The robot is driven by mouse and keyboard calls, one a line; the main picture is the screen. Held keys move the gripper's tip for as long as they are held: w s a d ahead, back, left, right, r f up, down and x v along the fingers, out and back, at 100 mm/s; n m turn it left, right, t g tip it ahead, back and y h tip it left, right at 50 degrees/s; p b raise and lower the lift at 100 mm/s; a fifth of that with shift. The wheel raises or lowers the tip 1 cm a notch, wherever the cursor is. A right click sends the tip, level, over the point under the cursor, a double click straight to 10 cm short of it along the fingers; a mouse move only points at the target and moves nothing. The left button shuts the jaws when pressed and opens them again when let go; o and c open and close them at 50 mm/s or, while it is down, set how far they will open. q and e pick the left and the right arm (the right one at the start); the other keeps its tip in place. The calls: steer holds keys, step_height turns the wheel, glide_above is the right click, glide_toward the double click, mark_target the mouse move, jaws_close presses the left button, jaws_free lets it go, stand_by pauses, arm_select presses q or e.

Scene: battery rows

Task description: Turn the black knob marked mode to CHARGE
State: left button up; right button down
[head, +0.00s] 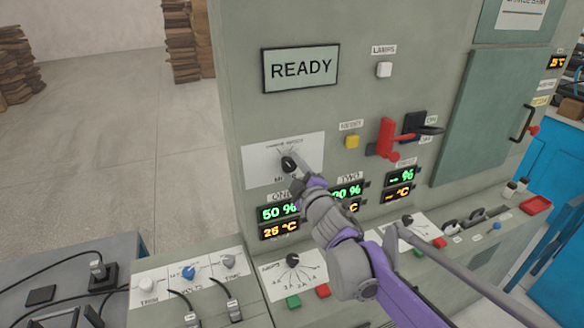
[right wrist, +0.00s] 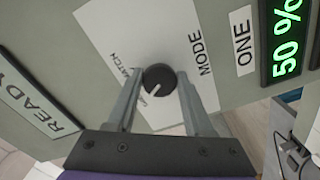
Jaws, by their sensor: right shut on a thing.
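The black mode knob (head: 287,162) sits on a white plate (head: 262,152) on the grey-green cabinet front, below the READY display. My right gripper (head: 292,168) reaches it from the lower right and partly hides the plate. In the right wrist view the round knob (right wrist: 159,79) is between the two fingertips of my right gripper (right wrist: 160,84), which is shut on its sides. A white pointer line on the knob points to the lower left in that view. MODE is printed on one side; the other lettering is partly hidden or too small to read surely. My left gripper is not in view.
The READY display (head: 300,69) is above the plate. Lit readouts (head: 278,214) are just below it. A yellow button (head: 352,142) and a red lever (head: 388,140) are to the right. A sloping desk with knobs and buttons (head: 293,302) projects below.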

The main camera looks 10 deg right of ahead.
stand_by(0.3)
steer(key=shift+c, duration=1.4)
jaws_free()
steer(key=s+d+b, duration=0.1)
steer(key=s+d, duration=0.1)
steer(key=s, duration=0.8)
steer(key=shift+s+b, duration=0.3)
steer(key=shift+s, duration=0.05)
